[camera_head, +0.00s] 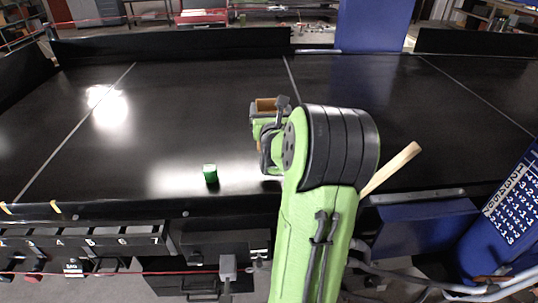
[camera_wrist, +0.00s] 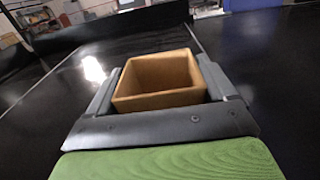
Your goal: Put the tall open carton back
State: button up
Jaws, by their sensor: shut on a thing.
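The tall open carton (camera_wrist: 157,102) is tan brown with an open top facing the wrist camera. It sits between the two fingers of my gripper (camera_wrist: 165,90), which is shut on it. In the head view the carton (camera_head: 266,104) shows only as a small brown patch, mostly hidden behind my gripper (camera_head: 268,125) and arm. The gripper is over the middle of the black conveyor (camera_head: 215,110). I cannot tell whether the carton's base touches the belt.
A small green cylinder (camera_head: 210,174) stands on the belt near its front edge, left of my arm. A pale wooden bar (camera_head: 392,167) juts up at the right. A blue pillar (camera_head: 374,24) stands at the back. The belt's left half is mostly clear.

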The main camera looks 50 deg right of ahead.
jog(key=f+b, duration=0.1)
jog(key=a+f+b, duration=0.1)
jog(key=f, duration=0.1)
jog(key=s+f+b, duration=0.1)
jog(key=f+b, duration=0.1)
jog(key=shift+a+f, duration=0.15)
jog(key=shift+a, duration=0.05)
jog(key=shift+w+d+f, duration=0.1)
jog(key=shift+d+f, duration=0.05)
jog(key=shift+f, duration=0.2)
notch_tip(320, 180, down, 4)
jog(key=b, duration=0.3)
jog(key=shift+d+r, duration=0.15)
jog(key=shift+r, duration=0.1)
jog(key=shift+b, duration=0.35)
jog(key=shift+r, duration=0.15)
jog(key=o, duration=1.2)
jog(key=shift+p, duration=0.3)
jog(key=shift+c, duration=0.2)
